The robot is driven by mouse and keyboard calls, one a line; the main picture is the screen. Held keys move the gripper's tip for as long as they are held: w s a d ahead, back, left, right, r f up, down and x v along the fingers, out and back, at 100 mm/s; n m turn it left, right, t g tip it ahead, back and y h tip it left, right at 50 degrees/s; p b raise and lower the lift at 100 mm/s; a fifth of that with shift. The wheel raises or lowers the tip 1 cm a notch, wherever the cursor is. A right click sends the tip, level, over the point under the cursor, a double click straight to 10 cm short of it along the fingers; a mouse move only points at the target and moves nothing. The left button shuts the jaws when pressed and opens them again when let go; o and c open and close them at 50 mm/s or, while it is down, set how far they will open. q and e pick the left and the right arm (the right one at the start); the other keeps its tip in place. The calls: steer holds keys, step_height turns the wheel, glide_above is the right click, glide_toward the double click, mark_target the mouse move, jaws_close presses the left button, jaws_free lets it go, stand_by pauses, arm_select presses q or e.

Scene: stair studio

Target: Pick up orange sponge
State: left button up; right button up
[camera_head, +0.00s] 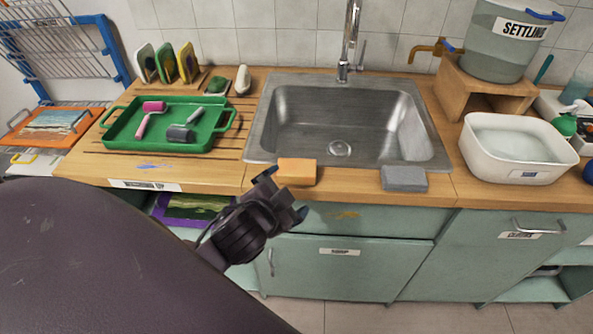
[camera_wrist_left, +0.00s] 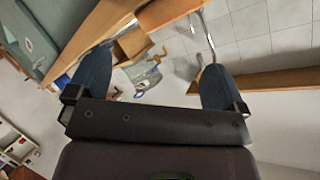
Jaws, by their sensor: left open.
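The orange sponge (camera_head: 297,171) lies on the wooden counter at the front edge of the sink. My left gripper (camera_head: 284,196) is open and empty, just in front of the counter edge. It is close to the sponge's lower left in the picture, with no sponge between its fingers. In the left wrist view the two fingers (camera_wrist_left: 155,80) stand wide apart, and I cannot make out the sponge there. My right gripper is not in view.
A grey sponge (camera_head: 404,179) lies right of the orange one. The steel sink (camera_head: 280,115) is behind them. A green tray (camera_head: 122,112) with rollers is at left. A white basin (camera_head: 478,155) and a bucket (camera_head: 488,55) on a wooden stand (camera_head: 460,92) are at right.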

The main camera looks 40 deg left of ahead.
arm_select(q)
steer(key=w+d+r+m+t+h, duration=0.6)
steer(key=w+d+r+m+h, duration=0.15)
steer(key=r+m, duration=0.25)
steer(key=d+r+m+g+h, duration=0.2)
steer(key=d+r+m+h, duration=0.15)
steer(key=m+h, duration=0.5)
steer(key=m+g+y, duration=1.3)
steer(key=m+g, duration=0.4)
steer(key=m, duration=0.6)
glide_above(295, 166)
steer(key=f, duration=0.4)
steer(key=d+f, duration=0.1)
steer(key=f, duration=0.2)
steer(key=shift+w, duration=0.15)
steer(key=shift+a+y, duration=0.3)
steer(key=shift+a, duration=0.3)
steer(key=shift+f, duration=0.4)
step_height(295, 166, down, 4)
steer(key=shift+r, duration=0.2)
steer(key=shift+d+f, duration=0.1)
steer(key=shift+f, duration=0.6)
steer(key=f, duration=0.4)
steer(key=shift+s+f, duration=0.2)
steer(key=shift+f, duration=0.1)
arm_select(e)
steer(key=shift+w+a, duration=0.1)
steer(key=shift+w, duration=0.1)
